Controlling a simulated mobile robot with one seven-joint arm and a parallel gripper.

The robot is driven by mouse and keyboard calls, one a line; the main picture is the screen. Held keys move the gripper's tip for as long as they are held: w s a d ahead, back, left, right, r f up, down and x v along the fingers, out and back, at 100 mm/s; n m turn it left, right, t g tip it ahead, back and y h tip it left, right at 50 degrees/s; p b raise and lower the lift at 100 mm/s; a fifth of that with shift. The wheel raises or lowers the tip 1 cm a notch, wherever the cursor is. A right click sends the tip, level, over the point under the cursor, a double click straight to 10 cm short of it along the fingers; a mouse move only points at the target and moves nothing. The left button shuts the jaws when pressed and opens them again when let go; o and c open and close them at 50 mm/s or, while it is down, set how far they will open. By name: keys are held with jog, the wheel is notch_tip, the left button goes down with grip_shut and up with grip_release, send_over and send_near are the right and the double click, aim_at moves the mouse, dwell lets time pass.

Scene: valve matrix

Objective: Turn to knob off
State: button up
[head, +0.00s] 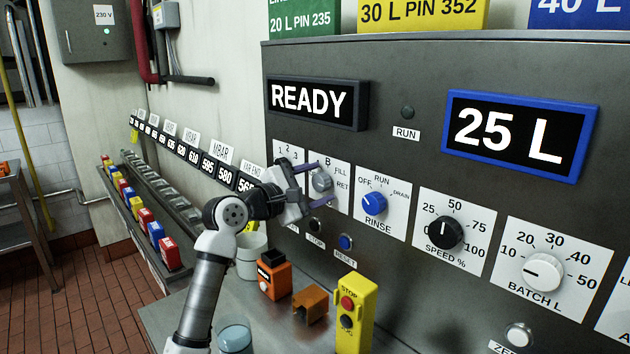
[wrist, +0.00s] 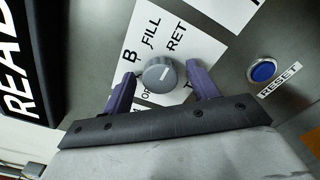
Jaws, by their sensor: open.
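A round grey knob (head: 321,181) sits on a white label plate on the grey panel, left of the blue RINSE knob (head: 374,203). In the wrist view the grey knob (wrist: 159,74) has B, FILL and RET around it; other lettering is partly hidden by my fingers. Its white mark points up and right there, toward the RET side. My gripper (head: 318,184) is open at the panel, with one purple finger on each side of the knob. In the wrist view my gripper (wrist: 160,72) shows small gaps beside the knob; I cannot tell whether either finger touches it.
Right of RINSE are the black SPEED knob (head: 445,233) and white BATCH knob (head: 543,272). A blue RESET button (head: 345,242) is just below my gripper. The bench holds a yellow STOP box (head: 355,312), orange blocks (head: 310,303), a white cup (head: 252,255) and a glass (head: 235,339).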

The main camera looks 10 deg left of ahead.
jog(key=c, duration=1)
